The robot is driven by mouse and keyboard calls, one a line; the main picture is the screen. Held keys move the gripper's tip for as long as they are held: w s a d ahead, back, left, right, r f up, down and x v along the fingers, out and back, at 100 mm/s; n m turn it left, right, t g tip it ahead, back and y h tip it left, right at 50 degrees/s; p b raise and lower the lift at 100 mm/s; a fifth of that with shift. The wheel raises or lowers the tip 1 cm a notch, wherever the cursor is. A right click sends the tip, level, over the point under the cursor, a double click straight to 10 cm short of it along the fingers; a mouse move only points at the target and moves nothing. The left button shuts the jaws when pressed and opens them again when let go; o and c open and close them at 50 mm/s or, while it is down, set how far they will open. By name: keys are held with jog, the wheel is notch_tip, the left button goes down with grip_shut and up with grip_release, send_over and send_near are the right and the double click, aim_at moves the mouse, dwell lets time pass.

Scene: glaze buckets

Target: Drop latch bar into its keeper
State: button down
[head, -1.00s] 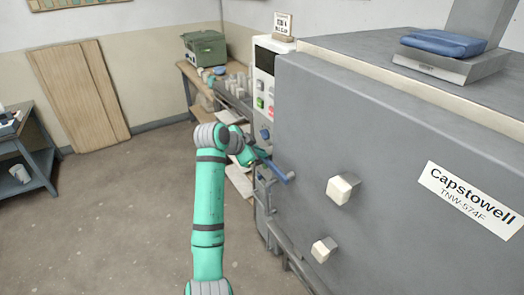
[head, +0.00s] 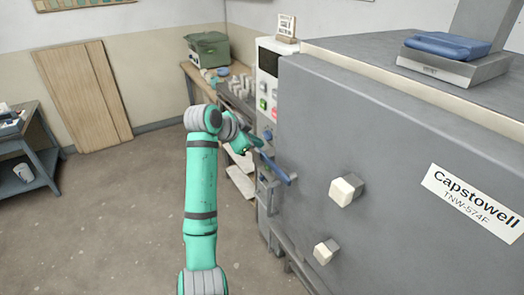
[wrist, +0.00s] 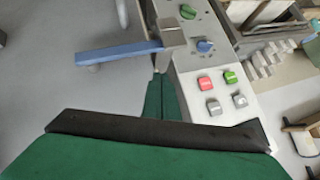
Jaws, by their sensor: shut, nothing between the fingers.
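The latch bar (head: 276,169) is a blue bar at the left edge of the big grey kiln door. In the wrist view the blue bar (wrist: 118,53) reaches left from a grey-brown block (wrist: 172,33); I cannot tell whether this block is its keeper or its mount. The bar looks nearly level in the wrist view. My gripper (head: 254,146) is close to the bar's far end in the head view. In the wrist view my gripper (wrist: 161,82) is shut and empty, its fingertips just below the block and bar. I cannot tell if they touch.
The grey kiln (head: 400,160) fills the right side, with pale door knobs (head: 345,190) sticking out. A control panel (wrist: 215,85) with buttons and dials is close to my fingers. A workbench (head: 205,85) stands behind.

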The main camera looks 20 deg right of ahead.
jog(key=w+v, duration=0.1)
jog(key=v, duration=0.6)
jog(key=shift+w+r, duration=0.25)
jog(key=shift+r, duration=0.05)
